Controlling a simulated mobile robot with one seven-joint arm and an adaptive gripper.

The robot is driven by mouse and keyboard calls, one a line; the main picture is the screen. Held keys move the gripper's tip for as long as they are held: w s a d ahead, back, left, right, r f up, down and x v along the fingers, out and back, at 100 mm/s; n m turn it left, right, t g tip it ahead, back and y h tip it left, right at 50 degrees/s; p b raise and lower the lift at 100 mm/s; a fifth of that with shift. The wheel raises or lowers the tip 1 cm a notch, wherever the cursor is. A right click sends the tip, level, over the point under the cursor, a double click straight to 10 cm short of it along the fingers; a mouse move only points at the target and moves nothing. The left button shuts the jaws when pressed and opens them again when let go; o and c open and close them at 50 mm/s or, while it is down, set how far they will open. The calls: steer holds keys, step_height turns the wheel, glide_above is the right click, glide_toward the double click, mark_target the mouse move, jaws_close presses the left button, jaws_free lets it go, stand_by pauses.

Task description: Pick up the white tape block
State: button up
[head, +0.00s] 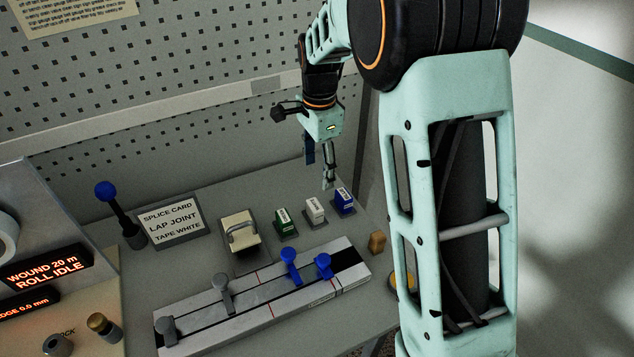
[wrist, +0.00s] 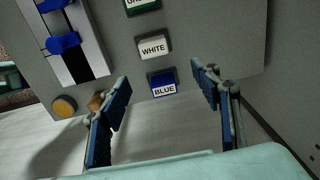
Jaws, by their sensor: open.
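The white tape block (head: 315,209) stands upright in a dark holder on the grey bench, between the green tape block (head: 284,220) and the blue tape block (head: 344,200). In the wrist view the white block (wrist: 154,45) shows its label "WHITE", above the blue block (wrist: 163,84). My gripper (head: 328,183) hangs above the bench near the white and blue blocks. In the wrist view its two fingers (wrist: 165,80) are wide apart with nothing held between them. The blue block appears between the fingertips, and the white block lies farther up the picture.
A splicing rail (head: 262,298) with grey and blue clamps lies in front of the blocks. A metal-handled device (head: 240,233), a splice card (head: 173,218) and a blue-knobbed lever (head: 119,214) stand to the left. A perforated panel (head: 190,90) rises behind.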

glide_above(315, 204)
steer(key=f, duration=0.7)
steer(key=shift+d, duration=0.35)
steer(key=shift+a+f+p, duration=0.2)
steer(key=shift+f+p, duration=0.15)
steer(key=shift+f, duration=1)
steer(key=shift+a+f+p, duration=0.15)
steer(key=shift+f+p, duration=0.2)
steer(key=shift+f, duration=1)
steer(key=c, duration=1.3)
